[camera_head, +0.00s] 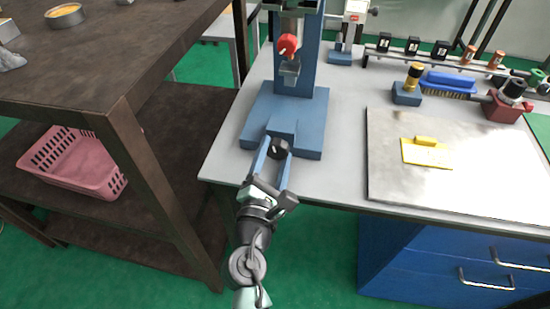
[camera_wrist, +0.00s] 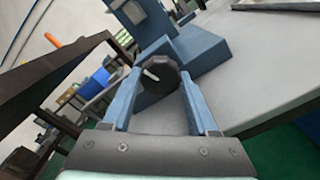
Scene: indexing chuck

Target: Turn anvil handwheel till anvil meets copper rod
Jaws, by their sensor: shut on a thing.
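The handwheel is a dark, faceted knob (camera_head: 279,148) at the front foot of a blue upright machine (camera_head: 291,105). My gripper (camera_head: 276,150) reaches it from the front, with one blue finger on each side, shut on it. In the wrist view the knob (camera_wrist: 160,83) sits between the fingertips (camera_wrist: 158,80) and shows a white mark pointing to the upper left. Higher on the machine are a red knob (camera_head: 288,43) and a grey block (camera_head: 289,69). I cannot make out the anvil or the copper rod in the machine, nor any gap between them.
A metal plate (camera_head: 400,185) with a yellow piece (camera_head: 427,152) lies on the table to the right. A blue brush (camera_head: 449,82), a red vise (camera_head: 503,107) and a rack (camera_head: 440,60) stand behind. A brown shelf (camera_head: 130,130) with a pink basket (camera_head: 75,165) stands left.

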